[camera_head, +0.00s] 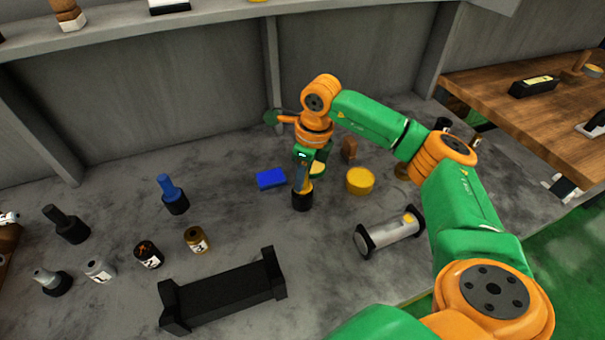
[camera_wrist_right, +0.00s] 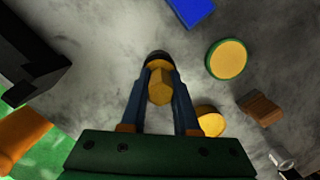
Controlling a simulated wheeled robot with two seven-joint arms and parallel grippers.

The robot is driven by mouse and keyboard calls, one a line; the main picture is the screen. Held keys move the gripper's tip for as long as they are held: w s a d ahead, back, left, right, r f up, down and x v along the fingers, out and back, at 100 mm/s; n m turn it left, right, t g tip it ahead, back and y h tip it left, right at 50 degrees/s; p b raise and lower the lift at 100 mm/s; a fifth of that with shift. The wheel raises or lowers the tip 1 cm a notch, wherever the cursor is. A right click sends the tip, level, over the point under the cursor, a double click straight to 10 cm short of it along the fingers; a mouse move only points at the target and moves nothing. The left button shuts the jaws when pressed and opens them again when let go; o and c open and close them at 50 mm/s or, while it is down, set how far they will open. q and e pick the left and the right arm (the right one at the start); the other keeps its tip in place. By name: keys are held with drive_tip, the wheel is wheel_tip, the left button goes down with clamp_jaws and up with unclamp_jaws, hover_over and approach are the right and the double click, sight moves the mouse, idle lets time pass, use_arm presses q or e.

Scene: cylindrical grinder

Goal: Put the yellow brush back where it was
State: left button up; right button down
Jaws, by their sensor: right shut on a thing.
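My right gripper (camera_head: 303,182) is over the middle of the grey table, pointing down. It is shut on the yellow brush, whose black round base (camera_head: 302,201) shows below the fingers. In the right wrist view, the brush's yellow handle (camera_wrist_right: 160,86) is between the two fingers (camera_wrist_right: 160,78). The brush looks upright. I cannot tell whether its base touches the table. My left gripper is in neither view.
A blue block (camera_head: 271,178) lies left of the brush and a round yellow-topped tin (camera_head: 360,181) stands right. A brown block (camera_head: 349,149) is behind. A black holder (camera_head: 222,293) is in front, several bottles and a blue brush (camera_head: 172,195) at left.

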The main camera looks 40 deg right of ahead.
drive_tip(key=shift+f, duration=0.3)
drive_tip(key=shift+f, duration=0.1)
drive_tip(key=shift+f+b, duration=0.4)
drive_tip(key=shift+b, duration=0.1)
drive_tip(key=c, duration=0.7)
unclamp_jaws()
drive_tip(key=shift+o, duration=0.2)
